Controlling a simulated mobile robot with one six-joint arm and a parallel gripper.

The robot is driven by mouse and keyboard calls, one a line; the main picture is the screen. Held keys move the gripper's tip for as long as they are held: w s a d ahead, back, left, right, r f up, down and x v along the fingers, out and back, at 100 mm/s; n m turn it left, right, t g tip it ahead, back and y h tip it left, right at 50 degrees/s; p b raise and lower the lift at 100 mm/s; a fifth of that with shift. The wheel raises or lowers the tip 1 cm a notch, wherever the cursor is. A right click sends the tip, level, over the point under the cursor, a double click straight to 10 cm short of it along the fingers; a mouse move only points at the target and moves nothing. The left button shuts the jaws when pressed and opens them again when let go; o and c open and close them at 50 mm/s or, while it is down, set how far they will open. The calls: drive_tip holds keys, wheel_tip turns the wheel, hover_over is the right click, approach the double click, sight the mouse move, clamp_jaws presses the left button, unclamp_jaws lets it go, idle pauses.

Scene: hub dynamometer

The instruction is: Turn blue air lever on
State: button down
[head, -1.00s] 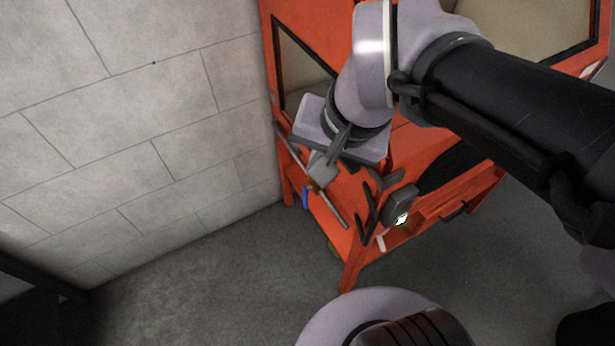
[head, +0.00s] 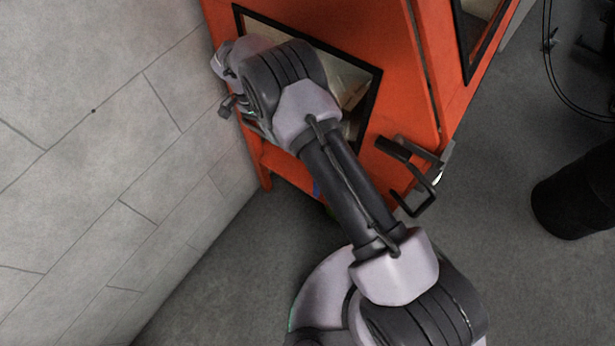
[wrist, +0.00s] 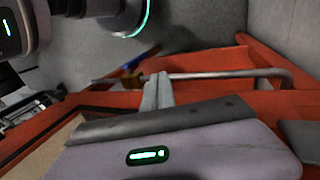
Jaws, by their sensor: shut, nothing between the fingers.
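The blue air lever (wrist: 132,64) shows in the wrist view as a small blue handle at a brass valve (wrist: 133,81) on a thin grey pipe (wrist: 215,74). In the head view a small blue piece of the lever (head: 317,188) shows beside my arm, low on the orange cabinet. My gripper (wrist: 157,80) is shut and empty. Its fingertips appear at the pipe, just right of the brass valve and lever. I cannot tell whether they touch. In the head view my arm hides the valve and pipe, and the fingers cannot be made out.
The orange cabinet (head: 400,60) has a dark-framed window close to my arm. A black bent bracket (head: 415,200) sticks out at its right corner. A pale block wall (head: 90,150) stands close on the left. A dark cylinder (head: 580,195) stands on the floor at right.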

drive_tip(key=shift+s+d+r, duration=0.1)
drive_tip(key=s+d+b+x, duration=0.1)
drive_tip(key=b+x, duration=0.1)
drive_tip(key=x, duration=0.8)
drive_tip(key=s+d+r+b+x, duration=0.1)
drive_tip(key=b+x, duration=0.2)
drive_tip(key=x, duration=0.8)
drive_tip(key=shift+d, duration=0.45)
drive_tip(key=shift+s, duration=0.15)
